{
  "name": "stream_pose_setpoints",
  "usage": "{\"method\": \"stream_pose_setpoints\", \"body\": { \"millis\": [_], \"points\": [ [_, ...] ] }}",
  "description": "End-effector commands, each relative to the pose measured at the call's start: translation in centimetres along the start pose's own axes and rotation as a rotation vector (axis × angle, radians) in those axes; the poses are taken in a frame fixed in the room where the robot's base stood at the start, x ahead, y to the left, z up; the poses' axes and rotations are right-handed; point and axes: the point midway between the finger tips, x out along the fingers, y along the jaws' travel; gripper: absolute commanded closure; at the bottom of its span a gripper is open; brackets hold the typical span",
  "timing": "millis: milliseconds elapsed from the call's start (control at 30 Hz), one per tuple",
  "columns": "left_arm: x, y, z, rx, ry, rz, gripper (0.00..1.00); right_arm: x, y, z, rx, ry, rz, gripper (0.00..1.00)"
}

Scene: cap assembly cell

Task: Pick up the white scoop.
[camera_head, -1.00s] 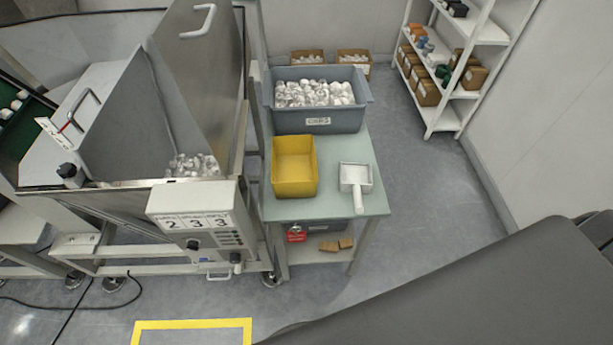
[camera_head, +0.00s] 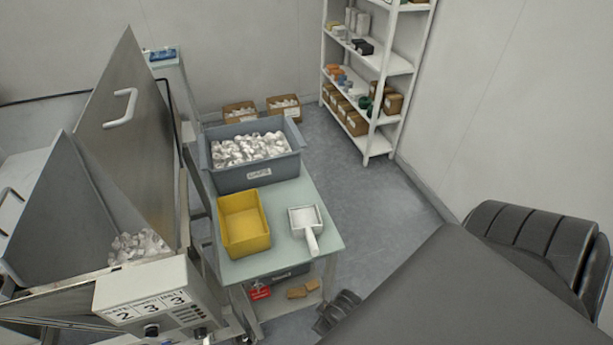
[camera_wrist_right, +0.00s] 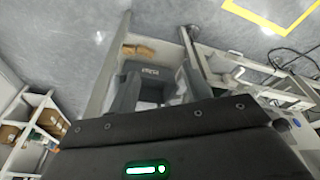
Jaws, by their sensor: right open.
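The white scoop (camera_head: 306,222) lies on the pale green table top, right of the yellow bin (camera_head: 244,222). Its square pan faces up and its handle points toward the table's front edge. In the right wrist view, my right gripper (camera_wrist_right: 160,84) shows as two dark fingers spread apart, with nothing between them that I can see held. The scoop cannot be made out in that view. In the head view my right arm crosses the lower right, away from the scoop. My left gripper is not in view.
A grey tub (camera_head: 257,177) of white caps stands behind the yellow bin on the table (camera_head: 280,259). A metal hopper machine (camera_head: 140,130) is close on the left. A white shelf rack (camera_head: 376,140) stands at the back right. Floor right of the table is clear.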

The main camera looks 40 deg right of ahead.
Motion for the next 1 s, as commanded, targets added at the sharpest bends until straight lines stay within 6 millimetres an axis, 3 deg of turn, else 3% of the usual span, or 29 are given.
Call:
{"method": "stream_pose_setpoints", "body": {
  "millis": [33, 233, 300, 333, 500, 700, 1000],
  "points": [
    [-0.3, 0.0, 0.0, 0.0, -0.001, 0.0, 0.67, -2.4, 0.2, -1.0, 0.003, 0.017, 0.003, 0.51],
    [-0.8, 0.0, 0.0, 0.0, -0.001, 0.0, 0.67, -10.5, 1.9, -4.4, 0.071, 0.062, 0.027, 0.51],
    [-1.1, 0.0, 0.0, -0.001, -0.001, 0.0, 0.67, -13.4, 4.0, -7.1, 0.171, 0.099, 0.05, 0.51],
    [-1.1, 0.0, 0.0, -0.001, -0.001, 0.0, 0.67, -13.9, 4.9, -8.1, 0.224, 0.109, 0.057, 0.51],
    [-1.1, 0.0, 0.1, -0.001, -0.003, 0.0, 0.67, -14.7, 8.7, -12.3, 0.458, 0.152, 0.065, 0.51],
    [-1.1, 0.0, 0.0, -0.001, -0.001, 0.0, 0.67, -14.8, 11.6, -16.1, 0.664, 0.188, 0.043, 0.51],
    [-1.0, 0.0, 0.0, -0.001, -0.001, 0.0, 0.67, -14.4, 12.7, -17.5, 0.747, 0.2, 0.029, 0.51]
  ]
}}
